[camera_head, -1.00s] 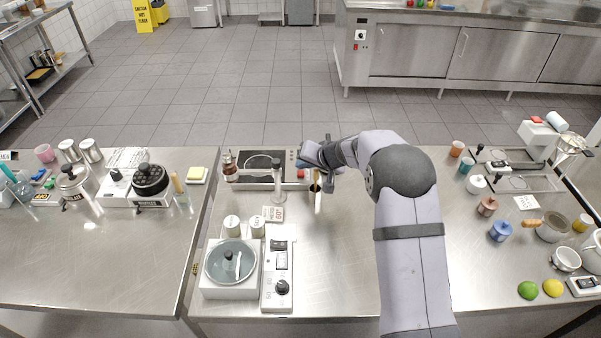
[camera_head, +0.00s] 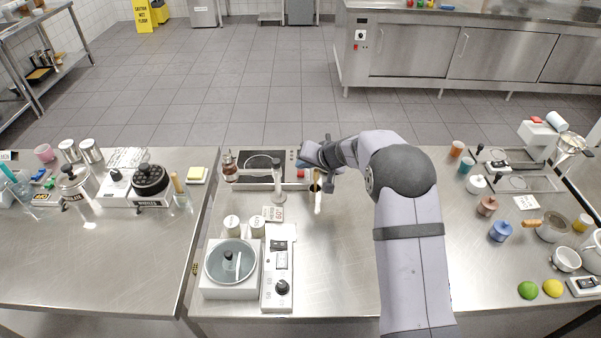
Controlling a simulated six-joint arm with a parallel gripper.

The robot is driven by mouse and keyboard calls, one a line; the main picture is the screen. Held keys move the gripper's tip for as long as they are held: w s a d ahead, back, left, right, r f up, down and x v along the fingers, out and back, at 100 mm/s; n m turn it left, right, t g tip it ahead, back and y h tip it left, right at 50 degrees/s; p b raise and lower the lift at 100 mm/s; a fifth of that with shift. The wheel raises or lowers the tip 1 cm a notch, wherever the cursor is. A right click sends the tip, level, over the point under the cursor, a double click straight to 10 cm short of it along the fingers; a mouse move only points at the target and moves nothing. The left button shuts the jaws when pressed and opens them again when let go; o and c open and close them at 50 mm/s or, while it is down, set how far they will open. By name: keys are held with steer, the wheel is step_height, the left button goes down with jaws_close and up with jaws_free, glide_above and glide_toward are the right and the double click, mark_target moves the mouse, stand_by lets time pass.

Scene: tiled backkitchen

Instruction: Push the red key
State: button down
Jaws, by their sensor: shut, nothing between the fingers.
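A small red block (camera_head: 301,173), probably the red key, sits at the right front edge of the black hob unit (camera_head: 256,158) on the middle counter. A second red piece (camera_head: 536,119) tops the white appliance at the far right. My gripper (camera_head: 328,186) points down over the counter just right of the nearer red block. It is shut and empty, small in the picture and partly hidden by my wrist. I cannot tell whether it touches anything. A cream-handled tool (camera_head: 318,201) stands or lies right in front of it.
A grey pepper-mill-like stand (camera_head: 277,185) and an amber bottle (camera_head: 229,166) stand to the left. A white switch panel (camera_head: 278,282) and a lidded pan (camera_head: 230,262) lie nearer the front. The counter right of the panel (camera_head: 345,270) is clear.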

mark_target(303, 175)
steer(key=shift+f+b, duration=0.85)
steer(key=shift+b, duration=0.6)
stand_by(0.8)
steer(key=shift+r, duration=0.15)
steer(key=shift+r+p, duration=0.45)
steer(key=shift+r, duration=0.25)
steer(key=shift+r, duration=0.1)
steer(key=shift+r+p, duration=1.65)
steer(key=shift+r, duration=1.25)
